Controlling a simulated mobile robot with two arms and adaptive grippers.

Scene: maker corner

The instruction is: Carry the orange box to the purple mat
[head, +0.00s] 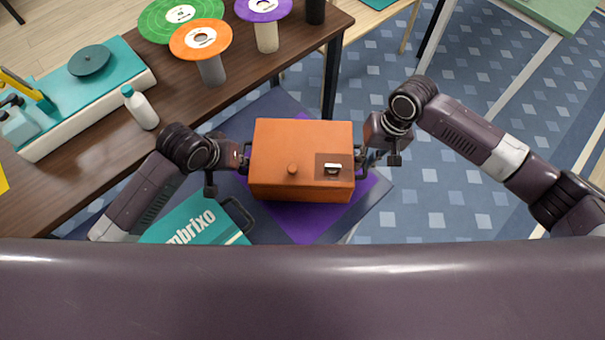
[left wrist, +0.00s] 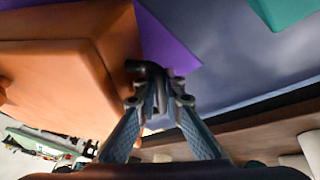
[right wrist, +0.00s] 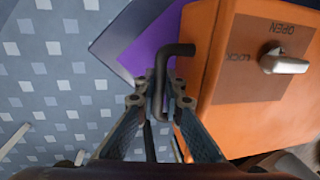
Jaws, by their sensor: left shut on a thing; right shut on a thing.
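The orange box (head: 275,150) is between my two grippers in the head view, over the purple mat (head: 312,222). I cannot tell whether it touches the mat. My left gripper (head: 243,160) is shut on the box's dark handle at its left side; the left wrist view shows the fingers closed on that handle (left wrist: 150,72). My right gripper (head: 364,158) is shut on the right-side handle, seen close in the right wrist view (right wrist: 170,62). A brown plate with a latch (right wrist: 285,64) marked OPEN and LOCK is on the box. The box hides much of the mat.
The mat lies on a dark blue-grey surface (head: 372,201). A teal case (head: 190,224) with white lettering is at its lower left. A brown table (head: 185,98) at left holds a white bottle (head: 140,108) and disc-topped stands. Patterned floor is open at right.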

